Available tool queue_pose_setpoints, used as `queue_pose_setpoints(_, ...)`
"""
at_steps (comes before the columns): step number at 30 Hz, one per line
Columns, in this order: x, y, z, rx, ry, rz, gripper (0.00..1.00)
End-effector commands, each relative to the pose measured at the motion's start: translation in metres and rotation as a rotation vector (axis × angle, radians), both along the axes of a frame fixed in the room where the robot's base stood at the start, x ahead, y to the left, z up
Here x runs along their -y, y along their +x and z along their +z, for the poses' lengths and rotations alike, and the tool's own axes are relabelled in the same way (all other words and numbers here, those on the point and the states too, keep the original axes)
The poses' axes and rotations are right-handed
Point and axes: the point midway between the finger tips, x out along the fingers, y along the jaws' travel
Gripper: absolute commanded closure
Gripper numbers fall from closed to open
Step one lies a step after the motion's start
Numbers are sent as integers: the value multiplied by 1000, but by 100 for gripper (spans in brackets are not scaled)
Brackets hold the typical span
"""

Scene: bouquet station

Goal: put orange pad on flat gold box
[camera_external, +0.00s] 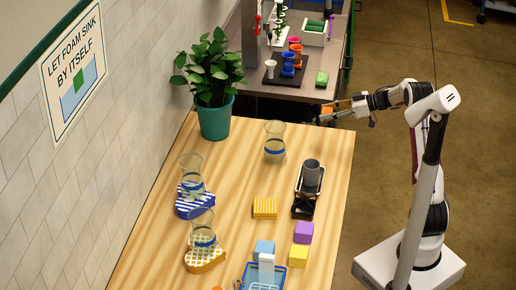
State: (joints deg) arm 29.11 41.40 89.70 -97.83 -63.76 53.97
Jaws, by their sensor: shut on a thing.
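My gripper (338,112) is at the far right edge of the wooden table, above its back right corner. It is shut on an orange pad (327,111), a small part of which shows at the fingertips. A flat gold box (265,207) with a grid-like top lies on the middle of the table, well in front of and to the left of my gripper. Its top looks bare.
A glass vase (274,142) and a black stand with a grey cup (312,173) stand between gripper and box. Purple (304,232), yellow (299,256) and light blue (264,248) blocks lie nearer. A potted plant (215,118) and two vases on patterned bases stand left.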

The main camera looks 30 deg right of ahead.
Motion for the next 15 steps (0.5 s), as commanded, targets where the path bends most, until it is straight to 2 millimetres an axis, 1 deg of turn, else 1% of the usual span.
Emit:
queue_pose_setpoints(5,0,0,27,5,-4,0,77)
queue_pose_setpoints(14,0,0,82,5,-3,1,77)
queue_pose_setpoints(15,-11,-1,79,0,-1,17,77)
